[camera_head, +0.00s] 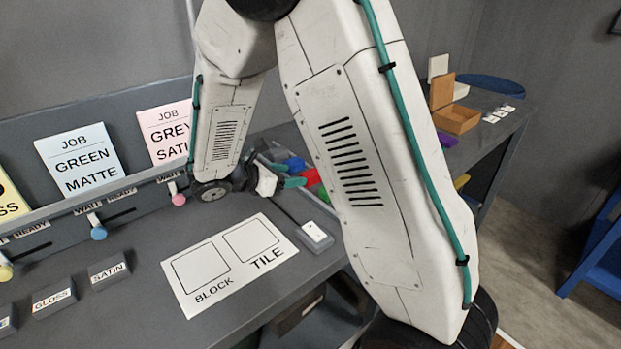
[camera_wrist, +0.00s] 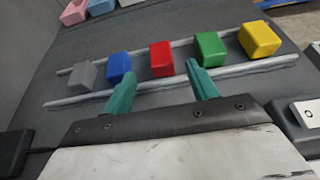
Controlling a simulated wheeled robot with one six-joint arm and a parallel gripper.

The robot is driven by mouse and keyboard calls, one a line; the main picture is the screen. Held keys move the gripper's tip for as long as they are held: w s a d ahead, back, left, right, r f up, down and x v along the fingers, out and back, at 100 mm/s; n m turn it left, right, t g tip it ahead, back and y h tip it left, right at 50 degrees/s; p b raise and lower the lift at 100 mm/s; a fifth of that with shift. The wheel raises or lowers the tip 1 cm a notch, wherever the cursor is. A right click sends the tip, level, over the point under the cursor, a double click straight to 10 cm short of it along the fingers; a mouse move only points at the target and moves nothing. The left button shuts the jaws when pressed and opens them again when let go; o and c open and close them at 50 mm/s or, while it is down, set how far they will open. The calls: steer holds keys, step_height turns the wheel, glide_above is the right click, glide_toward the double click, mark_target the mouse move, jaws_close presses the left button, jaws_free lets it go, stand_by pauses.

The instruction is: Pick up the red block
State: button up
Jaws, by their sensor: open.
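The red block (camera_wrist: 161,59) sits in a row of blocks between two pale rails in the wrist view, with a blue block (camera_wrist: 118,67) on its left and a green block (camera_wrist: 210,49) on its right. In the head view the red block (camera_head: 311,177) shows only in part beside my arm, and my gripper (camera_head: 284,176) is partly hidden near the blocks.
A grey block (camera_wrist: 83,75) and a yellow block (camera_wrist: 259,39) end the row. Rails (camera_wrist: 70,101) run along its front and back. A white sheet (camera_head: 219,293) marked BLOCK and TILE lies empty on the bench. A white switch box (camera_head: 314,232) stands beside it. An open wooden box (camera_head: 457,120) is farther back.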

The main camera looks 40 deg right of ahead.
mark_target(309, 174)
steer(key=x, duration=0.7)
steer(key=shift+d+f, duration=0.1)
steer(key=shift+d, duration=0.25)
steer(key=c, duration=1.1)
